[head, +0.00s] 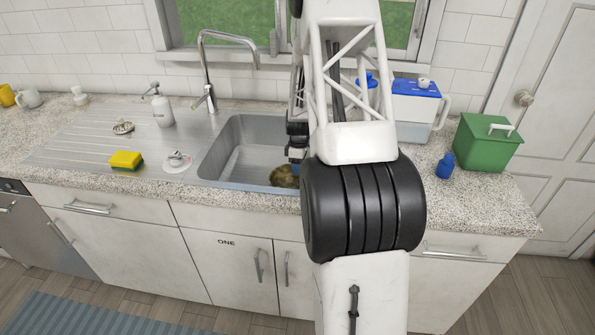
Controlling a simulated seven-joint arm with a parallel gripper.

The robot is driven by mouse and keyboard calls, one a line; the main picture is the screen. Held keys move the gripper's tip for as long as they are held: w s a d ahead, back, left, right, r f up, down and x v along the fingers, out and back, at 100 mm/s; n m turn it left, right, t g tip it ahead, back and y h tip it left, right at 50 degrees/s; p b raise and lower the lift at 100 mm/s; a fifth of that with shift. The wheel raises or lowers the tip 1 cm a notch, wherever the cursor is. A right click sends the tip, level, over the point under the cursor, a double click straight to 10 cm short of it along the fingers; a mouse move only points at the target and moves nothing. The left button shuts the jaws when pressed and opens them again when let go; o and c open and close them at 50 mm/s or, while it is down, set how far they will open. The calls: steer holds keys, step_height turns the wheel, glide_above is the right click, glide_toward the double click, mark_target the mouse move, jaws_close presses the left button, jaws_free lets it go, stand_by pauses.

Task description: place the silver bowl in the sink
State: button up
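The steel sink (233,152) is set into the counter at the middle, its right part hidden behind my arm. A round, mottled brown-green thing (284,177) shows at the sink's right front, partly covered by my arm. It could be the bowl's contents, but I cannot tell. No clear silver bowl rim shows. My gripper (296,153) points down over the right part of the sink, just above the brown thing. Its fingers are mostly hidden, so I cannot tell whether it is open or holding anything.
A tall faucet (207,75) rises behind the sink. Left of the sink are a soap bottle (162,108), a yellow sponge (126,160), a small metal piece on a white disc (178,165) and a drainboard (80,140). A blue bottle (445,166) and green bin (484,146) stand right.

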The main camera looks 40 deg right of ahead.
step_height(320, 180, up, 10)
steer(key=w+d, duration=0.1)
steer(key=shift+w+d+r, duration=0.2)
steer(key=shift+w+d, duration=0.05)
steer(key=shift+r, duration=0.1)
stand_by(0.7)
steer(key=s+a+r+m+t, duration=0.1)
steer(key=s+a+r, duration=0.4)
steer(key=a+r, duration=0.25)
steer(key=s+a+r+m+h, duration=0.1)
steer(key=s+a+r+m, duration=0.1)
steer(key=s+a+r, duration=0.55)
steer(key=s+a+r+m+t, duration=0.1)
steer(key=s+a+r, duration=0.1)
steer(key=a+r, duration=0.6)
steer(key=s+a+m+t, duration=0.1)
steer(key=s+a+m, duration=0.1)
steer(key=s+a, duration=0.6)
steer(key=s+a+r+m+t, duration=0.1)
steer(key=s+a, duration=0.7)
steer(key=s, duration=0.8)
steer(key=shift+r+m+h, duration=0.2)
steer(key=shift+m+h, duration=0.2)
steer(key=shift+m, duration=0.4)
